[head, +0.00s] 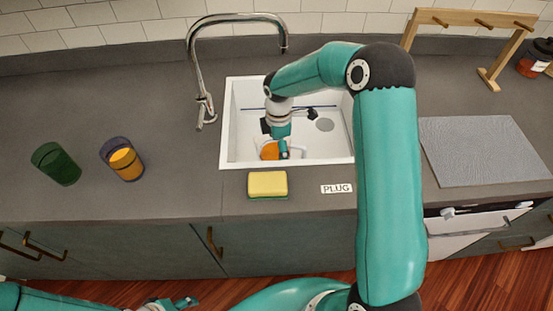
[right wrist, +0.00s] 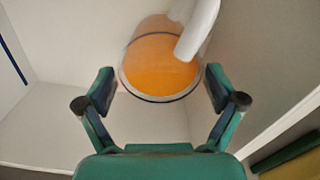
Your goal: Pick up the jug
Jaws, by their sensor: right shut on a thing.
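The jug (head: 270,150) is in the white sink, partly hidden by my right gripper. In the right wrist view the jug (right wrist: 160,66) shows a round orange face with a clear rim and a white curved handle (right wrist: 198,30). My right gripper (head: 283,150) reaches down into the sink at the jug. In the wrist view its fingers (right wrist: 160,92) sit on either side of the orange face, shut on the jug. Its contact points are hard to see. My left gripper (head: 180,303) is low at the bottom edge, away from the sink; its jaw opening is unclear.
The sink (head: 228,130) has a tall faucet (head: 192,50) at its left. A yellow sponge (head: 267,184) and a PLUG label (head: 337,188) lie at its front edge. A grey mat (head: 482,150) lies right.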

